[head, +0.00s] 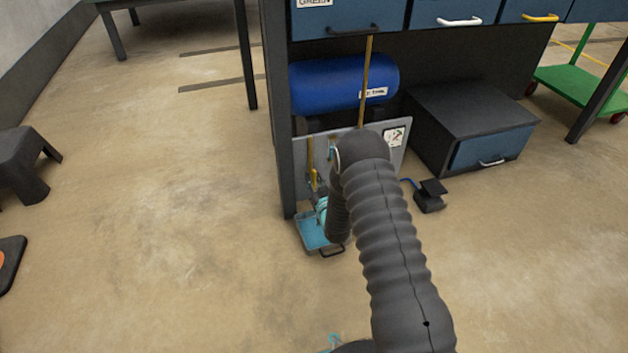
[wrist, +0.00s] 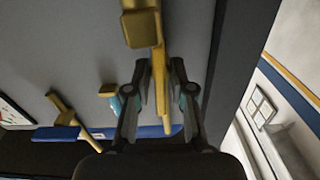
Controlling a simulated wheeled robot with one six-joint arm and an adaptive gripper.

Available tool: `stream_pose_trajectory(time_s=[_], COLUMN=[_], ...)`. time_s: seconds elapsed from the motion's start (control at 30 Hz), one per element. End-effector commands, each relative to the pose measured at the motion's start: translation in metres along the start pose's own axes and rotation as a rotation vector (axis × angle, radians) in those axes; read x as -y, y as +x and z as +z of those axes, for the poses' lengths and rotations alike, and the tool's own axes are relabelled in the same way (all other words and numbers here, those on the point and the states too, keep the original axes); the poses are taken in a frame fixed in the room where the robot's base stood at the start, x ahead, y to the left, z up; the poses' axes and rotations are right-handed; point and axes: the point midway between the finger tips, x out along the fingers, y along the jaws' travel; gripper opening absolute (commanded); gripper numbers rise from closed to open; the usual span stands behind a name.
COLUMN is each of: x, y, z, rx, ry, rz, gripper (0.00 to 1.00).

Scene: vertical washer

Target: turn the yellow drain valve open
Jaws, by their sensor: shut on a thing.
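In the wrist view the yellow valve lever (wrist: 160,85) hangs between the two fingers of my gripper (wrist: 161,72). The fingers are shut on it, one on each side, and a yellow block (wrist: 139,28) shows at its upper end. In the head view a small yellow part (head: 314,181) on a brass pipe shows just left of my arm, low on the grey panel under the bench. My arm covers most of my gripper and the right part of the panel there, so the grip itself is hidden in that view.
A blue tank (head: 325,84) lies above the panel (head: 396,128). A light-blue tray (head: 312,232) sits on the floor below. A dark bench leg (head: 278,150) stands close left. In the wrist view, a blue-handled yellow fitting (wrist: 58,132) is at left.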

Motion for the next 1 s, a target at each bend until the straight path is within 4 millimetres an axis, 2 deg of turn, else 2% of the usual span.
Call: stream_pose_trajectory(time_s=[0.27, 0.7, 0.73, 0.77, 0.8, 1.0], x=[0.0, 0.0, 0.0, 0.0, 0.0, 0.0], y=[-0.0003, -0.0004, -0.0004, -0.0004, -0.0003, -0.0002], z=[0.0007, 0.0007, 0.0007, 0.0007, 0.0007, 0.0004], rx=[0.002, 0.002, 0.002, 0.002, 0.002, 0.001], ry=[-0.069, -0.078, -0.078, -0.078, -0.078, -0.077], rz=[0.0, 0.0, 0.0, 0.0, 0.0, 0.0], gripper=[0.0, 0.0, 0.25, 0.32, 0.35, 0.35])
